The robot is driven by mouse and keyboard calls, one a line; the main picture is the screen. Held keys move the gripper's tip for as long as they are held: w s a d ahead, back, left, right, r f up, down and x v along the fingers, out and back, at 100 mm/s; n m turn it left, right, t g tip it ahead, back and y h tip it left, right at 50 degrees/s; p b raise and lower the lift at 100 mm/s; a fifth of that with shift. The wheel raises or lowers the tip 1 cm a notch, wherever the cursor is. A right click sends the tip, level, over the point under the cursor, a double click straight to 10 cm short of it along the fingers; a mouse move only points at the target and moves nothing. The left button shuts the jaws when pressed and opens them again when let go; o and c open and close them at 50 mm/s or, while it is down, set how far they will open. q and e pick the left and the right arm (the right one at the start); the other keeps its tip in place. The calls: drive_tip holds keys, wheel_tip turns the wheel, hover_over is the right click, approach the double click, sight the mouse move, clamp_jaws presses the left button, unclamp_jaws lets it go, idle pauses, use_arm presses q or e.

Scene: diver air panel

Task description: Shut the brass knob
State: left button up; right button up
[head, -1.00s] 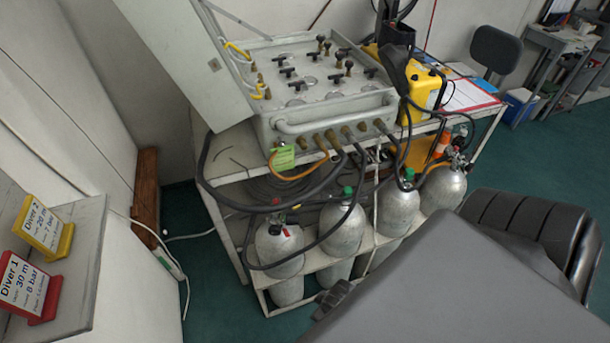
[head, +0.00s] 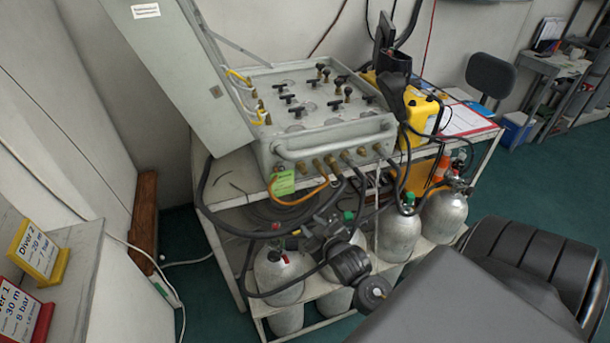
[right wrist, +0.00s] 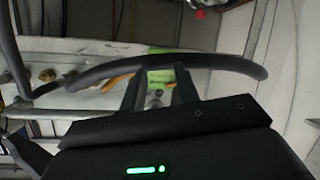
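The grey air panel (head: 322,133) stands on the table with its lid raised. Its top carries several small dark handles, and its front face has a row of brass fittings (head: 331,162) with hoses. I cannot tell for certain which brass part is the knob. A green tag (head: 284,183) hangs at the front left; it also shows in the right wrist view (right wrist: 161,76). My right gripper (head: 319,217) is below the panel front, above the cylinders, apart from the panel. My left gripper is out of view.
Black hoses (head: 204,190) loop around the panel front and the shelf. Grey cylinders (head: 400,236) stand on the lower rack. A yellow case (head: 420,115) and clipboard (head: 466,121) lie right of the panel. Diver signs (head: 38,252) stand at left.

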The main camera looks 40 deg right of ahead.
sight(305, 173)
drive_tip(key=w+d+r+t, duration=0.1)
drive_tip(key=w+d, duration=0.2)
drive_tip(key=w, duration=0.1)
drive_tip(key=w+d+r+t+h+p, duration=0.1)
drive_tip(key=w+d+r, duration=0.1)
drive_tip(key=w, duration=0.3)
drive_tip(key=w+d+r+t+h+p, duration=0.1)
drive_tip(key=w+d+r, duration=0.1)
drive_tip(key=w+d, duration=0.2)
drive_tip(key=shift+w+t, duration=0.3)
drive_tip(key=shift+w, duration=0.3)
clamp_jaws()
